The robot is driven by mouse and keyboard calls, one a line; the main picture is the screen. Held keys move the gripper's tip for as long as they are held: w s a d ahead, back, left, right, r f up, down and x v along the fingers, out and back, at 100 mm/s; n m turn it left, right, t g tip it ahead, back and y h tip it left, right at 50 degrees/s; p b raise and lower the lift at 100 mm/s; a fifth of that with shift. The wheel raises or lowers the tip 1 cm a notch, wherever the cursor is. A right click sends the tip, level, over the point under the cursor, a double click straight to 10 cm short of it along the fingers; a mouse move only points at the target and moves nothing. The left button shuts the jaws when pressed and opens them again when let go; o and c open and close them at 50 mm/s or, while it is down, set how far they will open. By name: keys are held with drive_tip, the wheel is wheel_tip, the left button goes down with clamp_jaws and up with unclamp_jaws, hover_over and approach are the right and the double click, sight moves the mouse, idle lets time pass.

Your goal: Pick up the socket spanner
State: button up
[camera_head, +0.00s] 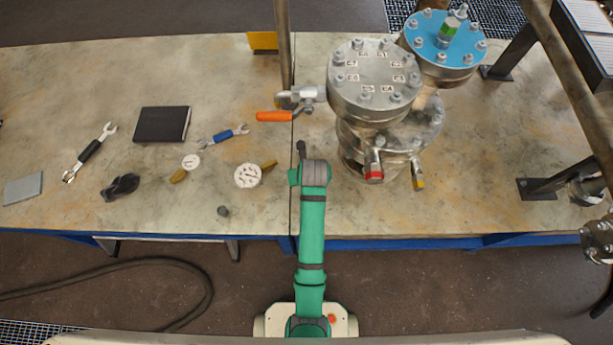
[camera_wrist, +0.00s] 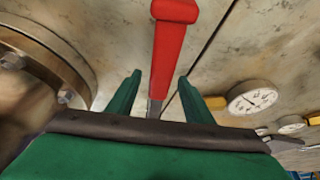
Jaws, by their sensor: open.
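In the wrist view a tool with a red handle and a thin metal shank, which I take for the socket spanner (camera_wrist: 171,55), runs between the two green fingers of my gripper (camera_wrist: 159,76). The fingers are open, one on each side of it, with gaps to both. The far end of the shank is hidden behind the gripper's body. In the head view my arm covers this spot beside the flanged vessel, and I cannot make out the red handle there.
The flanged vessel (camera_head: 375,85) stands close right of my arm in the head view. Gauges (camera_head: 247,176), a blue-handled wrench (camera_head: 223,136), a black-handled wrench (camera_head: 89,152) and a dark notebook (camera_head: 161,124) lie left.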

drive_tip(key=shift+f, duration=0.15)
clamp_jaws()
drive_tip(key=shift+w, duration=0.1)
